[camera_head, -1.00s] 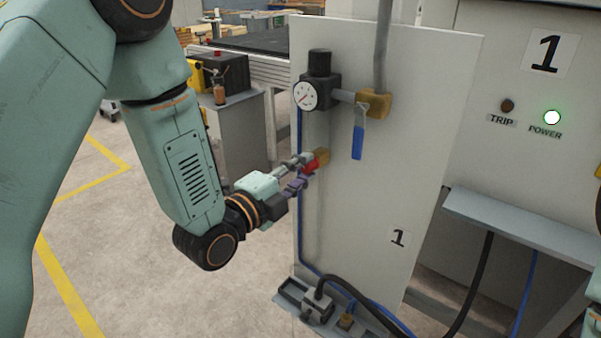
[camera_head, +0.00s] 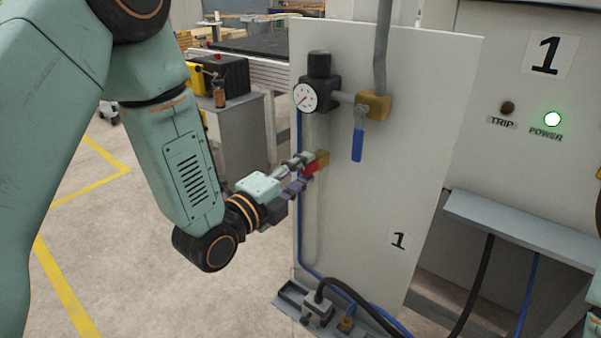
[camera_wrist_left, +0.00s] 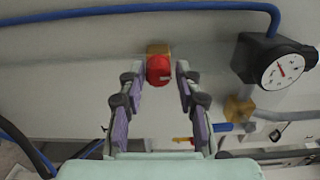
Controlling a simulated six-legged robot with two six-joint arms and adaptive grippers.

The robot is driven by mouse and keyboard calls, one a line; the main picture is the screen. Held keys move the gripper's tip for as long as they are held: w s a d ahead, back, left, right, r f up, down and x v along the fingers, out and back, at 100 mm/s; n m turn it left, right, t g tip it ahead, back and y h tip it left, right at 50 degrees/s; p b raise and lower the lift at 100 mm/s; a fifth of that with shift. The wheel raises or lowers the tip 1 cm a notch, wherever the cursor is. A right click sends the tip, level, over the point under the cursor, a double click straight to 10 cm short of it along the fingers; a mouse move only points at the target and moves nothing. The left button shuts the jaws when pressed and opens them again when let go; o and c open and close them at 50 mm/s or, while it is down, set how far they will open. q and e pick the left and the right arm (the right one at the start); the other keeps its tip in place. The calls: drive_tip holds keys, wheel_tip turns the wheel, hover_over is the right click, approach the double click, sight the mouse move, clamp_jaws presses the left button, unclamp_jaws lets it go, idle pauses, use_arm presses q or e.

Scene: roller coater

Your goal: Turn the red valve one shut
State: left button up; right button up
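My left gripper (camera_head: 299,173) is at the valve. In the left wrist view its fingers (camera_wrist_left: 160,78) stand open on either side of the red handle, with a narrow gap visible on both sides. The fingers partly cover the valve in the head view. My right gripper is not in view.
A pressure gauge (camera_head: 306,97) and a blue-handled valve (camera_head: 358,143) are above on the same panel (camera_head: 400,170). A blue hose (camera_head: 299,200) runs along the panel's left edge. A cabinet with a lit green POWER lamp (camera_head: 552,119) stands at right.

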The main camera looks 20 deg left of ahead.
use_arm(q)
drive_tip(key=shift+o, duration=1.1)
drive_tip(key=shift+f, duration=0.1)
drive_tip(key=shift+s, duration=0.1)
drive_tip(key=v, duration=0.7)
drive_tip(key=shift+s, duration=0.15)
drive_tip(key=shift+a, duration=0.1)
